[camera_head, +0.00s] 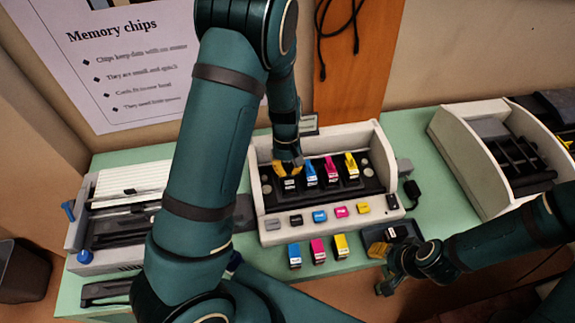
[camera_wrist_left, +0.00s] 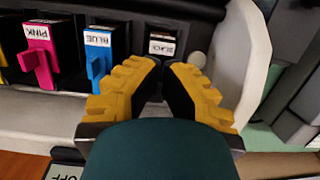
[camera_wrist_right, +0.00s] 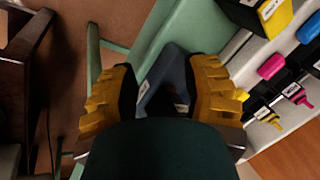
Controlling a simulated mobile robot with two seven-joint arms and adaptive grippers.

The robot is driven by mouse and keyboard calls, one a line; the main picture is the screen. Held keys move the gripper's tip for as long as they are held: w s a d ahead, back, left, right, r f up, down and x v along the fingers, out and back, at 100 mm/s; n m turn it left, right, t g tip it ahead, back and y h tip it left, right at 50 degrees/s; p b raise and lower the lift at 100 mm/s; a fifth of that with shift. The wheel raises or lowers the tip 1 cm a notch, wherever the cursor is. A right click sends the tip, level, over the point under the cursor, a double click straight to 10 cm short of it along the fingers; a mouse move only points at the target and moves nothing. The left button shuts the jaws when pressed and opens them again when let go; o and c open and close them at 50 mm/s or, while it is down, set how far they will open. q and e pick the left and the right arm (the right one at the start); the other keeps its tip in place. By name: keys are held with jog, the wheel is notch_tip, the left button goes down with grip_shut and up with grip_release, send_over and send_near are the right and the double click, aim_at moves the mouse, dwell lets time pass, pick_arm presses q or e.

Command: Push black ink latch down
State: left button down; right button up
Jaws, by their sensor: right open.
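The black ink cartridge (camera_head: 290,184) sits in the leftmost slot of the white printer exhibit (camera_head: 330,213). It also shows in the left wrist view (camera_wrist_left: 163,43), its label just beyond my fingertips. Its latch is not clearly visible there. My left gripper (camera_head: 288,168) is right at this cartridge from above. In the left wrist view my left gripper (camera_wrist_left: 165,70) has its fingertips close together with a narrow dark gap; whether the latch is between them is unclear. My right gripper (camera_head: 384,282) is open by the table's front edge, and shows empty in the right wrist view (camera_wrist_right: 163,85).
Blue (camera_head: 311,174), pink (camera_head: 331,170) and yellow (camera_head: 351,165) cartridges stand beside the black one. Loose cartridges (camera_head: 318,251) lie in front of the exhibit. A dark tray (camera_head: 375,246) lies front right. Other exhibits flank left (camera_head: 125,190) and right (camera_head: 480,150).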

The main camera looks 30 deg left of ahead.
pick_arm(q)
jog(key=shift+s+d+f+t+y, duration=0.2)
jog(key=shift+f+t+y, duration=0.35)
jog(key=shift+t+y, duration=0.45)
jog(key=c, duration=1.1)
grip_release()
jog(key=shift+c, duration=0.2)
notch_tip(320, 180, up, 12)
jog(key=shift+s, duration=0.25)
jog(key=shift+d, duration=0.1)
